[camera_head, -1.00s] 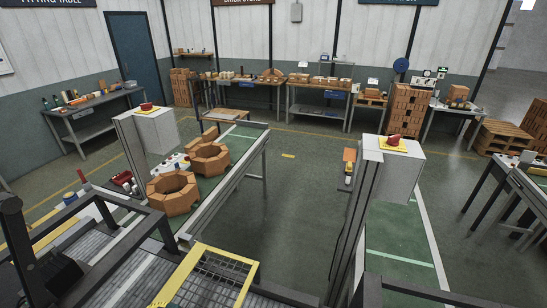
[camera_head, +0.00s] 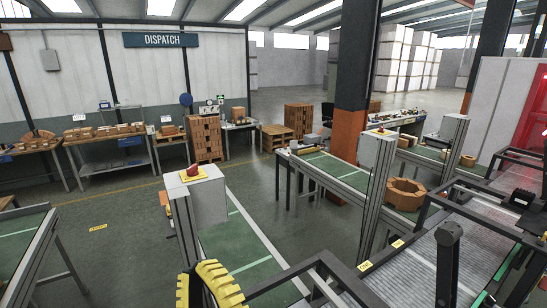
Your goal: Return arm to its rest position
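My gripper is not in view, and I cannot make out my arm for certain. A yellow ridged curved part (camera_head: 212,286) shows at the bottom edge. A black upright post with a rounded top (camera_head: 448,262) stands at the lower right. I cannot tell whether either belongs to me.
A grey pillar with a red object on a yellow pad (camera_head: 193,174) stands at centre left. An octagonal brick ring (camera_head: 406,194) sits on the right-hand line beside a grey roller conveyor (camera_head: 415,270). Brick-laden benches (camera_head: 107,134) line the back wall. Open floor (camera_head: 110,215) lies at left.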

